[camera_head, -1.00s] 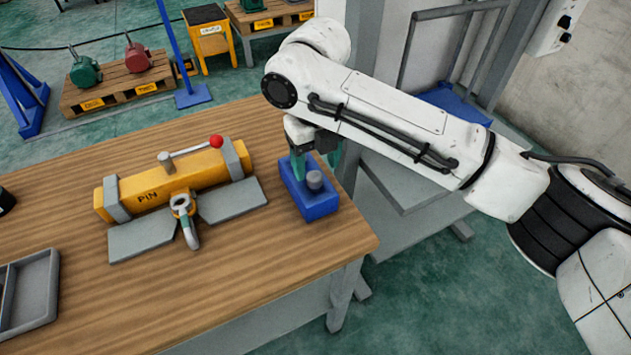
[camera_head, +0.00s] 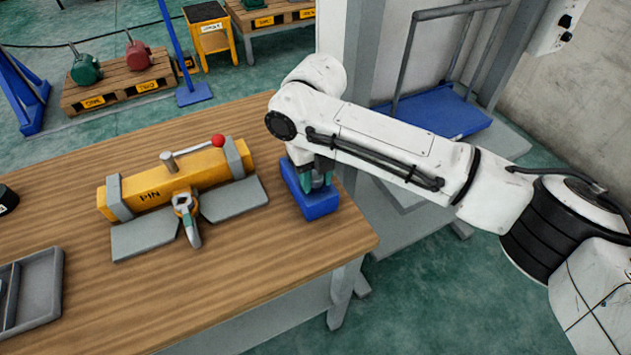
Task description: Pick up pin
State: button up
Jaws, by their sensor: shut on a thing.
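The pin is a grey cylinder that stood upright in a blue block (camera_head: 316,206) at the right end of the table. My gripper (camera_head: 318,183) is down at the top of this block, with its teal fingers on both sides of the pin and shut on it. The fingers and wrist hide most of the pin. The blue block sits on the table near its right edge.
A yellow beam (camera_head: 180,180) with a red-knobbed lever and a hook (camera_head: 187,222) lies on grey plates left of the block. A grey tray (camera_head: 38,290) is at the far left. Bare wooden tabletop (camera_head: 240,250) lies in front.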

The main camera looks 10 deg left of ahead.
grip_shut()
